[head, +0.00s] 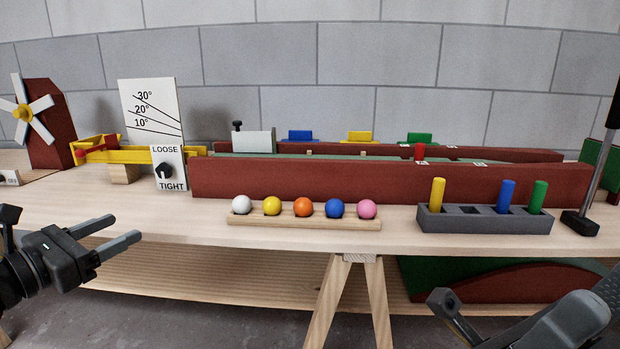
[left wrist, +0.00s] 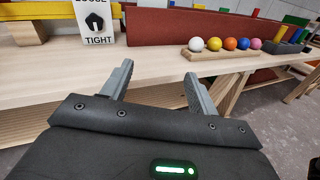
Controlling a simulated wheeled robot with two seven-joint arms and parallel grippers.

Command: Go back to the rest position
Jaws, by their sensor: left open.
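My left gripper (head: 112,236) is at the lower left of the head view, in front of the table's front edge. Its two fingers are apart with nothing between them. The left wrist view also shows the open, empty fingers (left wrist: 158,88) pointing toward the table edge. At the lower right of the head view is a dark part of my right arm. Its fingertips cannot be made out.
The wooden table (head: 205,215) carries a rack of coloured balls (head: 303,221), a grey block with pegs (head: 485,220), long red battens (head: 300,181) and a LOOSE/TIGHT dial (head: 169,168). Space before the table's left front is free.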

